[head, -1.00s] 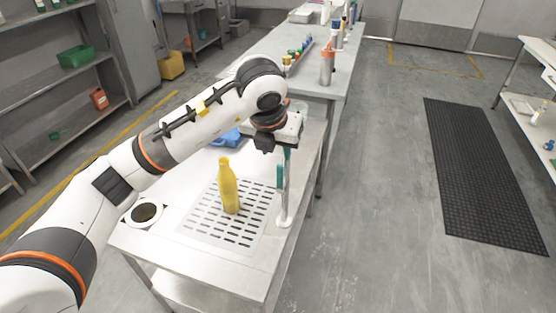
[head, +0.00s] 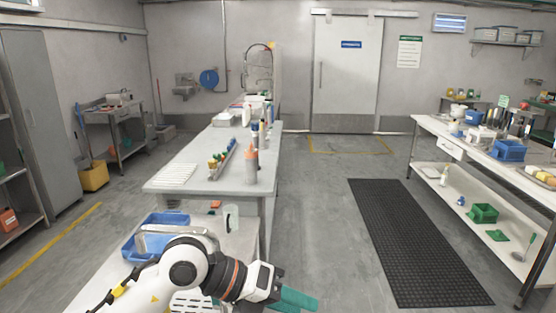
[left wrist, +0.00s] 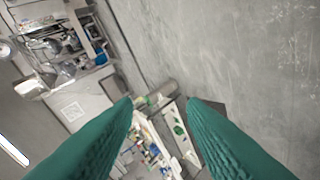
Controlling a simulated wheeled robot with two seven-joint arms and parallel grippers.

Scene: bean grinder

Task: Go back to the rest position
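My left gripper (head: 293,299) has teal fingers and shows at the bottom of the head view, to the right of the near steel table. It points right and is partly cut off by the lower edge. In the left wrist view its two fingers (left wrist: 160,102) stand well apart with nothing between them, so it is open and empty. The floor, wall and distant furniture show beyond the fingertips. My right gripper is in neither view.
A blue tray (head: 152,238) and a clear cup (head: 231,218) are on the near table, close behind my left arm. A longer bench (head: 206,165) with bottles stands beyond. A black mat (head: 415,240) lies on the open floor to the right.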

